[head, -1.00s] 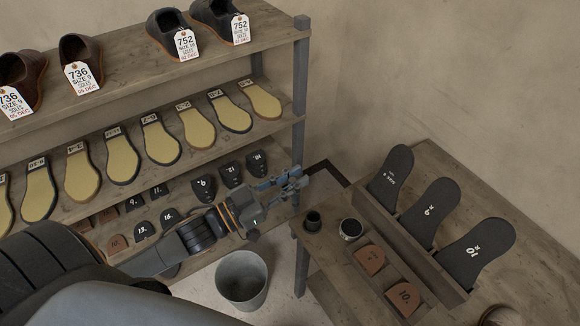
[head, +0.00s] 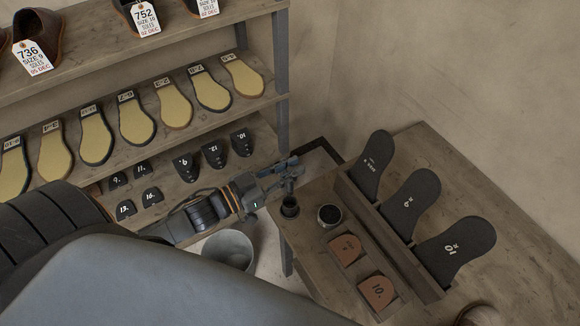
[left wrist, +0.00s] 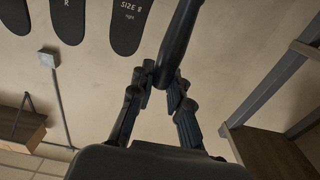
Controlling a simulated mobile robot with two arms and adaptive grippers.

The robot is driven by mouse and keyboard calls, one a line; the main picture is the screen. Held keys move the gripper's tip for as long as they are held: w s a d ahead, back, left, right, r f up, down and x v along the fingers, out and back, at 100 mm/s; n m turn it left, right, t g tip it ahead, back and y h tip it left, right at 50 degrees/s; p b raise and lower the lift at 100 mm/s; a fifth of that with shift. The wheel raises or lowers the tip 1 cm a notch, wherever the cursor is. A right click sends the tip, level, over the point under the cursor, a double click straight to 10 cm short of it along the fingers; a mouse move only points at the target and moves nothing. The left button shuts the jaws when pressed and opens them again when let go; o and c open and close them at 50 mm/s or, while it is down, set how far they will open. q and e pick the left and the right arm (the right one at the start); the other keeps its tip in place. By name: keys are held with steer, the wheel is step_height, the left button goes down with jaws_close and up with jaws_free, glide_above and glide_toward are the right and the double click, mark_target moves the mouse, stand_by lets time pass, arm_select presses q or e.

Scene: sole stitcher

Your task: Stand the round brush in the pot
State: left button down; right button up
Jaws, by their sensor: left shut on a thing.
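My left gripper (head: 287,172) is shut on the round brush, whose dark rod-like handle (left wrist: 180,35) shows between the fingers in the left wrist view. In the head view the gripper is right above a small dark pot (head: 290,209) at the bench's near left corner. A short dark piece, seemingly the brush's lower part, shows between gripper and pot. Whether it is inside the rim or just above it, I cannot tell. My right gripper is not in view.
A round tin with a pale rim (head: 329,215) stands close right of the pot. Brown heel pieces (head: 377,291) lie in bench compartments, with dark soles (head: 410,204) upright behind. The shelf rack's post (head: 281,80) is just beyond the gripper. A grey bucket (head: 229,249) stands below the arm.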

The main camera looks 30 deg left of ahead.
mark_target(289, 190)
arm_select(q)
steer(key=shift+f+b, duration=1.65)
steer(key=shift+f, duration=0.2)
steer(key=shift+f+b, duration=1.65)
steer(key=shift+f, duration=0.9)
steer(key=c, duration=1.2)
jaws_free()
steer(key=shift+s, duration=0.15)
steer(key=v, duration=1.2)
